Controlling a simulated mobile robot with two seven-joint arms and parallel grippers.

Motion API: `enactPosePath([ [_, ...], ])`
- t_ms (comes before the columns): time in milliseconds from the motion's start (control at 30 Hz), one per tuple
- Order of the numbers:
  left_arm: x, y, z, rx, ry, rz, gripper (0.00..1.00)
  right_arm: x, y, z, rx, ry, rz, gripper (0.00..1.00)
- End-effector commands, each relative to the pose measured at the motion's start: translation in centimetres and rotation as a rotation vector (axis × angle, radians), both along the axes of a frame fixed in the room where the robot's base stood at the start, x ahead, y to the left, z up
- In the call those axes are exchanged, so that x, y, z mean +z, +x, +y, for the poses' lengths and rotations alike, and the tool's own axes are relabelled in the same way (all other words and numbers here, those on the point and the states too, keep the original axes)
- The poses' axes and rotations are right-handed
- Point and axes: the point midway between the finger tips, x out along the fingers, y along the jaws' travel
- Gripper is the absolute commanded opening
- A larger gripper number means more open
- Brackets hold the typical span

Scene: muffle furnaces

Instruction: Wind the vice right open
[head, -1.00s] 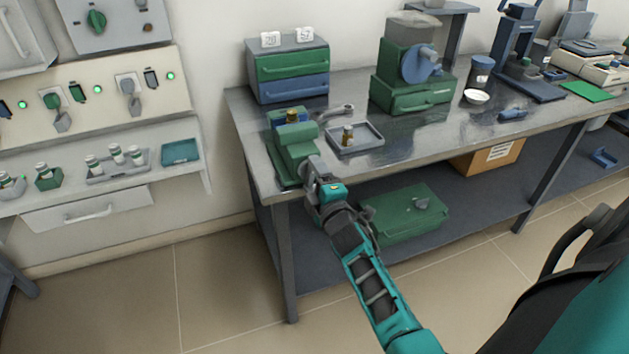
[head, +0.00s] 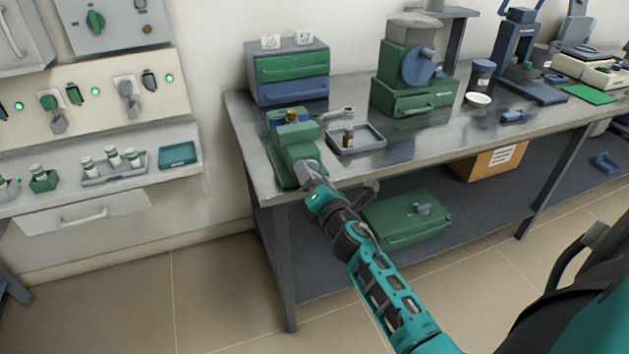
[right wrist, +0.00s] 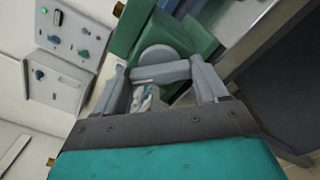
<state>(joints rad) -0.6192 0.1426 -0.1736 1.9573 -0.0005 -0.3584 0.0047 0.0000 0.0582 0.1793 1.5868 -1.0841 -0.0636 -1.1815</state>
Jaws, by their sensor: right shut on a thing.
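The vice (head: 293,148) is a green block with a blue part at its back, at the left end of the bench. A small brass-coloured piece (head: 291,116) shows at its jaws; the jaw gap is too small to judge. My right gripper (head: 309,172) is at the vice's front end. In the right wrist view my right gripper (right wrist: 160,72) is shut on the grey vice handle (right wrist: 160,73), which lies across between the fingers. A round grey hub (right wrist: 159,55) and the green vice body (right wrist: 130,30) are just beyond. My left gripper is not in view.
The metal bench (head: 420,140) holds a grey tray (head: 372,143) with a small bottle, a wrench-like tool (head: 338,114) and a drawer box (head: 290,75) near the vice. A green case (head: 405,220) lies on the lower shelf. A wall panel (head: 90,90) stands left.

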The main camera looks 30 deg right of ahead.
Motion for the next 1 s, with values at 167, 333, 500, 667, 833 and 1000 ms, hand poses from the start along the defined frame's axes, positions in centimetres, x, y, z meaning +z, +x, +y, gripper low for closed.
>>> enactPosePath([
  [167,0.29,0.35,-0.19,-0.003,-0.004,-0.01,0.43,0.23,0.09,0.0,0.002,-0.117,0.023,0.42],
  [333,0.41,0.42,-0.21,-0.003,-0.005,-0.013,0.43,0.23,0.09,0.04,0.002,-0.192,0.041,0.42],
  [500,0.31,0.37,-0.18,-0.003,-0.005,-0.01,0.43,0.24,0.09,0.0,0.0,-0.233,0.051,0.42],
  [667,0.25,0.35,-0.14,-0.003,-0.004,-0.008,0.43,0.25,0.1,0.02,0.001,-0.248,0.055,0.42],
  [833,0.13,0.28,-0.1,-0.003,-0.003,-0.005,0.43,0.26,0.1,0.03,0.001,-0.25,0.056,0.42],
  [1000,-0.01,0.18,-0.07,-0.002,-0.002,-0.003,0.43,0.26,0.1,0.03,0.0,-0.249,0.055,0.42],
])
